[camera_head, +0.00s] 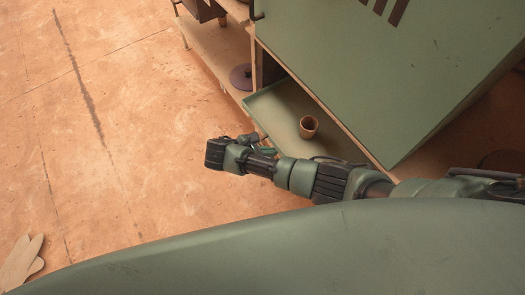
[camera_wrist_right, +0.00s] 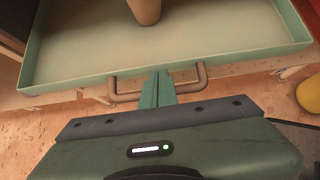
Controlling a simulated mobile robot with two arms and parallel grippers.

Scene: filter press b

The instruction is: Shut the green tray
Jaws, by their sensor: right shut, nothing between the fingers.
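The green tray (camera_head: 270,107) is pulled out from the lower part of the green cabinet. A small tan cup (camera_head: 308,126) stands in it and shows partly in the right wrist view (camera_wrist_right: 145,8). The tray's front wall (camera_wrist_right: 75,78) has a tan bar handle (camera_wrist_right: 128,97). My right gripper (camera_head: 262,140) is at the tray's front. In the right wrist view its fingers (camera_wrist_right: 158,78) are shut and empty, crossing the middle of the handle with their tips at the front wall. I cannot tell whether they touch it. My left gripper is not in view.
The large green cabinet (camera_head: 385,65) stands above and behind the tray. A shelf (camera_head: 215,55) with a purple round thing (camera_head: 241,77) is beside it. A pale glove (camera_head: 20,262) lies on the floor at lower left.

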